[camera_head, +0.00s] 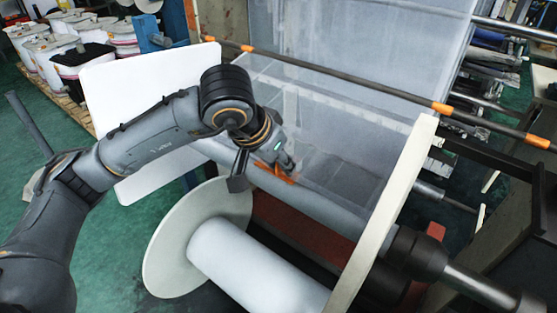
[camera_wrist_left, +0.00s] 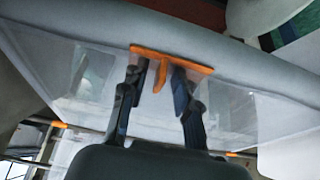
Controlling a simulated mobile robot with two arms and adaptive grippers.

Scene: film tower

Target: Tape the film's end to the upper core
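The upper core (camera_head: 319,207) is a pale grey roll running diagonally behind the lower roll; in the left wrist view the core (camera_wrist_left: 220,42) crosses the top. The clear film (camera_head: 335,115) stretches from a dark bar down to the core, and its edge (camera_wrist_left: 85,55) lies along it in the wrist view. An orange T-shaped tape piece (camera_wrist_left: 172,58) lies where film and core meet; it also shows in the head view (camera_head: 273,173). My left gripper (camera_wrist_left: 160,75) is open, its fingers apart on either side of the tape's stem. My right gripper is out of view.
A lower white roll (camera_head: 250,265) sits between a round white disc (camera_head: 165,255) and a white side plate (camera_head: 385,210). A dark bar with orange clips (camera_head: 345,83) crosses above. A white panel (camera_head: 140,105) stands behind my left arm. Tubs (camera_head: 80,50) stand at the far left.

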